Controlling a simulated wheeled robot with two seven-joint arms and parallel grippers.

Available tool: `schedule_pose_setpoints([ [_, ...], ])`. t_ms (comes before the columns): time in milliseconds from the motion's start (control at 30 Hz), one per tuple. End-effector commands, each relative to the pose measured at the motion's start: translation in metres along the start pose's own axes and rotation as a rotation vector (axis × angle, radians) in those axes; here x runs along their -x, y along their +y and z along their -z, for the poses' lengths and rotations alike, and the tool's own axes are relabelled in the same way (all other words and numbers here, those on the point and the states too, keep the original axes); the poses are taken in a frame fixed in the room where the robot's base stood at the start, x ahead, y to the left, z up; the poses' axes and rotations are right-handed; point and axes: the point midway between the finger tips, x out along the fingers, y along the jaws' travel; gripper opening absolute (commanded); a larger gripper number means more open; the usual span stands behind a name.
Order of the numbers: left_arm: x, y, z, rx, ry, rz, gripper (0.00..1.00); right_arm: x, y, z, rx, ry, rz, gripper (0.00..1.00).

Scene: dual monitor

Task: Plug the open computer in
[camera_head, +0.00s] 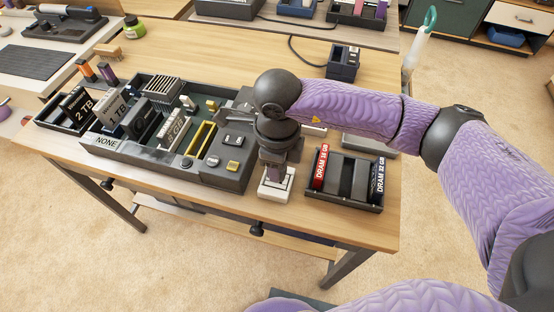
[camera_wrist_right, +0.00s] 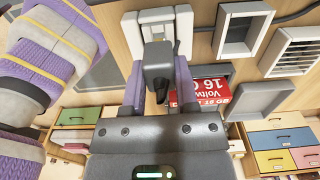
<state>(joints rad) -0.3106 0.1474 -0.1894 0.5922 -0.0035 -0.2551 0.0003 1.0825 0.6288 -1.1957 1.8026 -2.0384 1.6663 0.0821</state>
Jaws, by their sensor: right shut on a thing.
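The open computer (camera_head: 215,172) is a dark tray-like case with parts inside and a "NONE" label, on the left and middle of the wooden table in the head view. My right gripper (camera_head: 275,178) points down just right of the case, over a white block-like piece (camera_head: 268,190) near the table's front edge. In the right wrist view, my right gripper (camera_wrist_right: 160,60) is shut on a dark plug-like piece (camera_wrist_right: 158,66), with white-grey blocks (camera_wrist_right: 156,17) around its far end. I cannot tell whether the piece is seated. My left gripper is out of view.
A black tray (camera_head: 345,203) with red and black DRAM modules stands just right of my right gripper. A dark corded box (camera_head: 343,62) stands at the table's back. 1 TB and 2 TB drives (camera_head: 77,105) stand at the left. A narrow table strip in front is clear.

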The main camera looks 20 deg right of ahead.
Motion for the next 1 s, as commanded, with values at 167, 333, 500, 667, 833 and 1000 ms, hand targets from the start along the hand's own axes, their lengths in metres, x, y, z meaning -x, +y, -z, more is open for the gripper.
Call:
schedule_pose_setpoints([
  [167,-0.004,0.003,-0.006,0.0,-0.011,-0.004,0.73,-0.006,0.0,0.0,0.0,0.0,0.0,0.0],
  [333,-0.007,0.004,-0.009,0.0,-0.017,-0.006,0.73,-0.01,0.0,0.0,0.0,0.0,0.0,0.0],
  [500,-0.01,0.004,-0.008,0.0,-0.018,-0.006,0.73,-0.014,0.0,0.0,0.0,0.001,-0.001,0.0],
  [667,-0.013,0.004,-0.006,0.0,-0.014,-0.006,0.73,-0.018,0.0,0.0,0.0,0.001,-0.001,0.0],
  [833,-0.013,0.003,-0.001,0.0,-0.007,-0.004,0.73,-0.019,0.0,0.0,0.0,0.001,0.0,0.52],
  [1000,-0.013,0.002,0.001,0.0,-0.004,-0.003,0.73,-0.019,0.0,0.0,0.0,0.001,0.0,0.78],
])
